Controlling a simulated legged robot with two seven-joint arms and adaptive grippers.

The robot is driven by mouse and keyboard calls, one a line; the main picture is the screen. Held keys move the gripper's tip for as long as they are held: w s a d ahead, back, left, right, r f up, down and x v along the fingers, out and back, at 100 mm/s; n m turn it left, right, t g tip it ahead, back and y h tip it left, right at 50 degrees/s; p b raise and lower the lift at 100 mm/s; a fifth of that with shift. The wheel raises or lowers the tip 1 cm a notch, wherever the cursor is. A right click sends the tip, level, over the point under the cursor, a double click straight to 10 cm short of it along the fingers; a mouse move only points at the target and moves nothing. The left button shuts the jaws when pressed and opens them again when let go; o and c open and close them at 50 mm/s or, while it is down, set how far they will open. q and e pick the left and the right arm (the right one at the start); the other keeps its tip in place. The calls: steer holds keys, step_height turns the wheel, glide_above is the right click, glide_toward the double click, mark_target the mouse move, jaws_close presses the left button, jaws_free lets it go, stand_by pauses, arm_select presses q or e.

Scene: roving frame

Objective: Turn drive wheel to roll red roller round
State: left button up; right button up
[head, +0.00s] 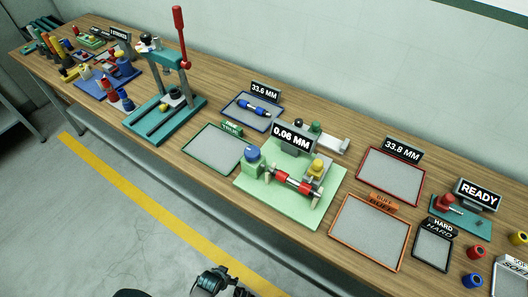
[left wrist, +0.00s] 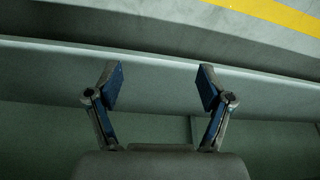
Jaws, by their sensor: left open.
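The red roller (head: 292,183) lies between supports on a pale green fixture (head: 300,218) on the bench, under a sign reading 0.06 MM (head: 292,137). A blue-topped post (head: 252,158) stands at the fixture's left and a yellow knob (head: 318,166) at its right. I cannot tell which part is the drive wheel. My left gripper (left wrist: 160,88) is open and empty in the left wrist view, its two blue-padded fingers wide apart. Dark parts of my arm (head: 214,281) show at the bottom of the head view, short of the bench. My right gripper is not seen.
A teal press (head: 164,118) with a red-topped lever stands left of the fixture. A blue roller (head: 252,107) lies in a tray behind. Grey-lined trays, including an orange-rimmed one (head: 336,238), lie nearby. A yellow line (head: 160,214) crosses the clear floor.

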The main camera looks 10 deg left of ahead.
arm_select(q)
steer(key=w+d+r+t+p, duration=0.15)
steer(key=w+r+t, duration=0.25)
steer(key=w+r, duration=0.4)
steer(key=t+h+p, duration=0.2)
steer(key=t+p, duration=0.5)
steer(key=t, duration=0.3)
glide_toward(249, 158)
steer(key=w, duration=0.4)
steer(key=w+d, duration=0.1)
steer(key=w, duration=0.3)
steer(key=w+d, duration=0.1)
steer(key=w, duration=0.3)
steer(key=shift+w+f+p, duration=0.15)
steer(key=shift+w+p, duration=0.2)
steer(key=shift+p, duration=0.05)
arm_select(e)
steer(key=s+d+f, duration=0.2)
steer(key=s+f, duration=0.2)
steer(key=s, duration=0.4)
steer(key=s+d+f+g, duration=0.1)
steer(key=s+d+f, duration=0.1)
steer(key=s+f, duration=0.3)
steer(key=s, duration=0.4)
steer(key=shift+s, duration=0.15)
arm_select(q)
steer(key=c, duration=1.2)
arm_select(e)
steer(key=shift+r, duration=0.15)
